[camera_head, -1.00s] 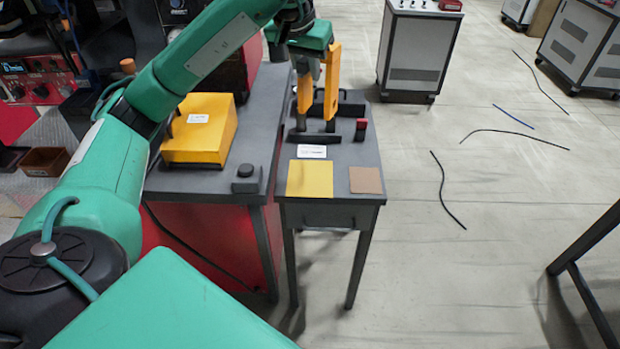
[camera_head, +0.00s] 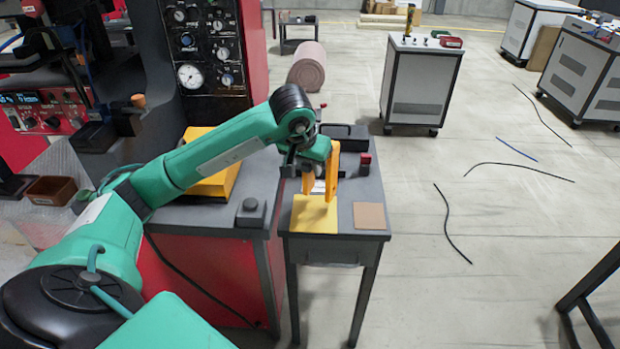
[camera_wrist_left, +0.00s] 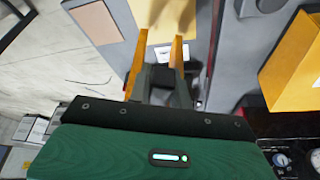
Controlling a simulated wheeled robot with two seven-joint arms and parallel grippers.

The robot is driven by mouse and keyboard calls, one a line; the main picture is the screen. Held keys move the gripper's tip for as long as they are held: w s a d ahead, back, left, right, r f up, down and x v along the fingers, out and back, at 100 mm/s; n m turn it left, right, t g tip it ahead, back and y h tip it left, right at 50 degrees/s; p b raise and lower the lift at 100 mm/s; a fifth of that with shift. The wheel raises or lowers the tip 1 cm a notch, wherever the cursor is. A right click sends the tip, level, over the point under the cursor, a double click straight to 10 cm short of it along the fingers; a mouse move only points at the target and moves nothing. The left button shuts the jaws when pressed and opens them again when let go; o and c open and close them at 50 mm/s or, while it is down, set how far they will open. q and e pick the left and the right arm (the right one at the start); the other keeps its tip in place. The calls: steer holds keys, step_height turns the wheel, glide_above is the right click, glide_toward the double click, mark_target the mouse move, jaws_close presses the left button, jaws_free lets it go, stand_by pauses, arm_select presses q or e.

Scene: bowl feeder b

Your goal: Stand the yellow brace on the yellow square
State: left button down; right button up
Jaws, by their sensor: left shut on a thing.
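The yellow brace (camera_head: 333,172) shows as two upright orange-yellow legs below my left gripper (camera_head: 318,162). In the left wrist view the gripper's dark fingers (camera_wrist_left: 162,82) are shut on the brace (camera_wrist_left: 135,68), and its legs reach out past them. The part in the grip is mostly hidden. The yellow square (camera_head: 314,216) lies flat near the front of the narrow grey table. The legs' lower ends appear over the square's rear edge; whether they touch it I cannot tell. The square also shows in the left wrist view (camera_wrist_left: 155,14). My right gripper is not in view.
A tan square (camera_head: 369,215) lies right of the yellow one. A black fixture (camera_head: 345,134) and a small red block (camera_head: 365,162) stand behind. A dark knob block (camera_head: 250,212) and a yellow box (camera_head: 215,180) are on the left.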

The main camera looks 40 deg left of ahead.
arm_select(q)
steer(key=shift+f, duration=0.35)
step_height(320, 180, down, 3)
steer(key=shift+f, duration=0.15)
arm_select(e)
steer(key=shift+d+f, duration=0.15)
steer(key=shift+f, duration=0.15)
arm_select(q)
steer(key=c, duration=1.3)
jaws_free()
steer(key=shift+f, duration=0.1)
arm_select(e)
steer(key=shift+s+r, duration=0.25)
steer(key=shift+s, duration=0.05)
